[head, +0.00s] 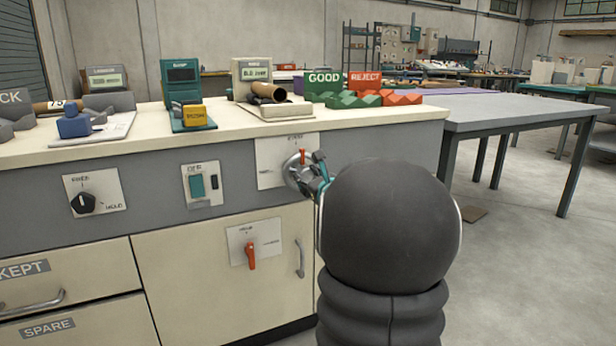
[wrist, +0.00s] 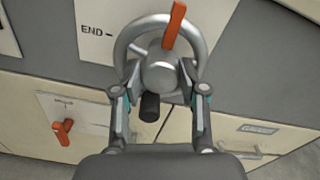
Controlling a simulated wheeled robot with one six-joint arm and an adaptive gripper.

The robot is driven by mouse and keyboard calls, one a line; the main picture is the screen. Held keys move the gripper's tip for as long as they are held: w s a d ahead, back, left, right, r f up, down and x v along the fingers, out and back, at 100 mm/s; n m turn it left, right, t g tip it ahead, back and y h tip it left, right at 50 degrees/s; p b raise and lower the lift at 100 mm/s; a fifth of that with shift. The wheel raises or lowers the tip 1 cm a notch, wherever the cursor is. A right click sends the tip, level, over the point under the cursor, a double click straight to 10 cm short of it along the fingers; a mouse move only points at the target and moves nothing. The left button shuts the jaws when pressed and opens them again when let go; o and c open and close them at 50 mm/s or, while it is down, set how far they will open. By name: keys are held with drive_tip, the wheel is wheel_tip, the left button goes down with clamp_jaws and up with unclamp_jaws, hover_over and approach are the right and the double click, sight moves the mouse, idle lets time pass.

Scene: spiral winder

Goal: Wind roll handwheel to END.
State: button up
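The roll handwheel (wrist: 200,45) is a grey metal ring with a round hub (wrist: 162,75) on the bench front. In the head view the handwheel (head: 291,170) is partly hidden by my gripper. An orange pointer (wrist: 174,24) points up and slightly right in the wrist view. The END mark (wrist: 92,30) is on the plate left of the wheel, away from the pointer. A black crank knob (wrist: 150,107) sits below the hub. My gripper (wrist: 161,70) is at the wheel, fingers spread either side of hub and knob. Contact is unclear. In the head view my gripper (head: 318,172) shows partly.
An orange lever (wrist: 64,131) on another plate is left of and below the wheel. A door handle (head: 299,258) is close below the wheel. A dial (head: 84,202) and a teal switch (head: 197,186) are to the left. Open floor is at right.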

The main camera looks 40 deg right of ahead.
drive_tip(key=c, duration=0.5)
